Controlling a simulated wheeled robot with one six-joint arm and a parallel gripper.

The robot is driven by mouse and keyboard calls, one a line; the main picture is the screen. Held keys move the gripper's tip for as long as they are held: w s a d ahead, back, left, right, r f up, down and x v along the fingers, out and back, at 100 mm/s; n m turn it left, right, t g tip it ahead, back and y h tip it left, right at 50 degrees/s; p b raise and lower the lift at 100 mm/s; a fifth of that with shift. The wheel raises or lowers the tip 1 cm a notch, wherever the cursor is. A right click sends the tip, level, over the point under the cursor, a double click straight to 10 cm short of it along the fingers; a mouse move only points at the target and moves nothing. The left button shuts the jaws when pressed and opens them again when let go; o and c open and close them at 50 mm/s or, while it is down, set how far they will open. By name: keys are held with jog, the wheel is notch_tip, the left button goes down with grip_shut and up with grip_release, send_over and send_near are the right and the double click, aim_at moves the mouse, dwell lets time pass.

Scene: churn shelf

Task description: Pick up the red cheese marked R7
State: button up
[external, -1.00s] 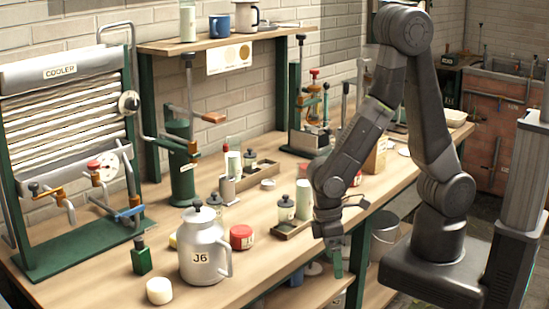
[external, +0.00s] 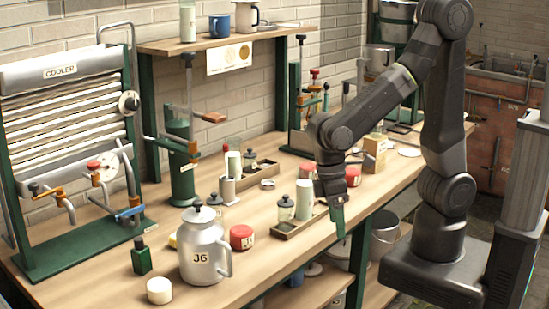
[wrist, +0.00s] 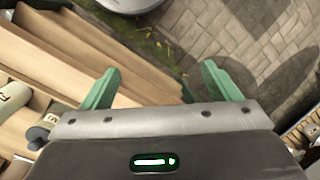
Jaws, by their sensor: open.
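Several red cheeses sit on the bench. One red round cheese (external: 242,237) with a pale label is right of the silver can. Another red cheese (external: 353,176) is just right of my wrist, and a third red-topped piece (external: 307,170) is partly hidden behind my arm. Their labels are too small to read, so I cannot tell which is R7. My gripper (external: 337,217) hangs at the bench's front edge, pointing down, apart from every cheese. In the wrist view my gripper (wrist: 164,82) is open, its green fingers empty; no cheese shows there.
A silver can (external: 203,249) marked J6, a green bottle (external: 141,256) and a white round (external: 159,290) stand on the bench's front left. A wooden tray (external: 292,228) with jars is beside my gripper. A cardboard box (external: 374,153) is farther right. Bare floor (wrist: 205,45) lies off the edge.

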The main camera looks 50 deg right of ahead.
jog(key=s+v, duration=0.1)
jog(key=v, duration=0.6)
jog(key=w+d+m+t, duration=0.15)
jog(key=w+d, duration=0.55)
jog(key=w, duration=0.7)
jog(key=w+d+m, duration=0.1)
jog(key=w+d, duration=0.4)
jog(key=d, duration=0.3)
jog(key=w+d+m, duration=0.2)
jog(key=w+d, duration=0.3)
jog(key=d, duration=0.2)
jog(key=m, duration=0.2)
send_over(352, 171)
jog(key=shift+t, duration=0.45)
jog(key=f, duration=0.8)
jog(key=f+b, duration=0.1)
jog(key=f, duration=0.4)
jog(key=shift+w+d, duration=0.15)
jog(key=shift+w, duration=0.15)
jog(key=shift+s+f+p, duration=0.2)
jog(key=shift+f+p, duration=0.4)
jog(key=shift+f, duration=2.25)
jog(key=c, duration=1.2)
jog(key=shift+o, duration=0.2)
